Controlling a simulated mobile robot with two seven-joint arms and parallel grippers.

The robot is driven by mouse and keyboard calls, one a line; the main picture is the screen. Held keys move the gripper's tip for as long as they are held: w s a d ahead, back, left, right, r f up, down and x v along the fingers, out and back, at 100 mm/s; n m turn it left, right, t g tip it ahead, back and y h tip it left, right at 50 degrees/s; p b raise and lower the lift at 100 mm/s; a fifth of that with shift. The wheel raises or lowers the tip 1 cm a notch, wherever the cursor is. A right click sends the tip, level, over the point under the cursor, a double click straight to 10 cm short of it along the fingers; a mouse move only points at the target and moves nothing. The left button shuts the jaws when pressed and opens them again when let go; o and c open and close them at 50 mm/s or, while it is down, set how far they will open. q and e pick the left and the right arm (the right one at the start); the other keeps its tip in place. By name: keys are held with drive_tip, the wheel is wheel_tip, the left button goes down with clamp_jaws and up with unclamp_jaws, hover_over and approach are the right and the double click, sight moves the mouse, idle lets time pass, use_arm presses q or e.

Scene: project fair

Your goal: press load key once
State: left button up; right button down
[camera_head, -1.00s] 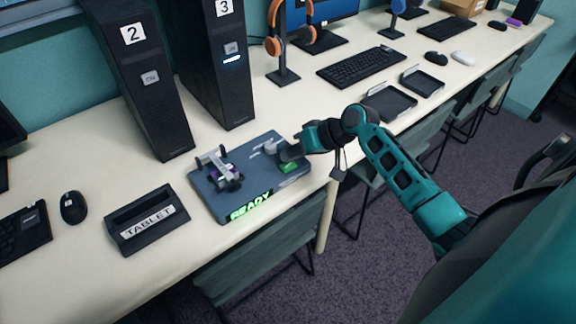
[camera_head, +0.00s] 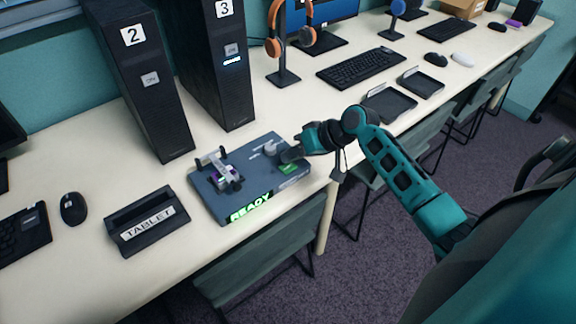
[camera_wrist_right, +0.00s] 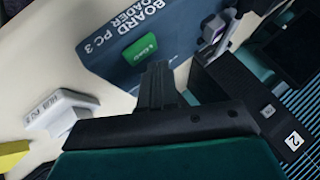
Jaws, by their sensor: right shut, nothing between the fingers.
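The board loader (camera_head: 210,196) is a blue-grey plate near the front edge of the table, with a lit green READY sign (camera_head: 251,207) on its front. The load key is a green key (camera_head: 289,169) at its right side; it also shows in the wrist view (camera_wrist_right: 139,47). A small carriage with a purple part (camera_head: 228,176) stands on the plate's left half. My right gripper (camera_head: 287,155) is shut and empty just above and beside the key. In the wrist view its fingertips (camera_wrist_right: 157,70) appear just off the key; I cannot tell their height above it. My left gripper is out of view.
Black PC towers 2 (camera_head: 158,95) and 3 (camera_head: 222,60) stand behind the loader. A tablet stand (camera_head: 148,222) is to its left, a headphone stand (camera_head: 283,77) behind right. Two dark trays (camera_head: 390,103) lie to the right. A chair (camera_head: 262,255) is below the front edge.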

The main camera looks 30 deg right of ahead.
sight(292, 167)
drive_tip(key=shift+f, duration=0.1)
idle(0.7)
drive_tip(key=shift+f, duration=0.35)
drive_tip(key=shift+f, duration=0.4)
idle(0.6)
drive_tip(key=shift+r+p, duration=0.75)
drive_tip(key=shift+r, duration=0.1)
wheel_tip(292, 167, up, 3)
drive_tip(key=p, duration=0.3)
drive_tip(key=shift+r, duration=1)
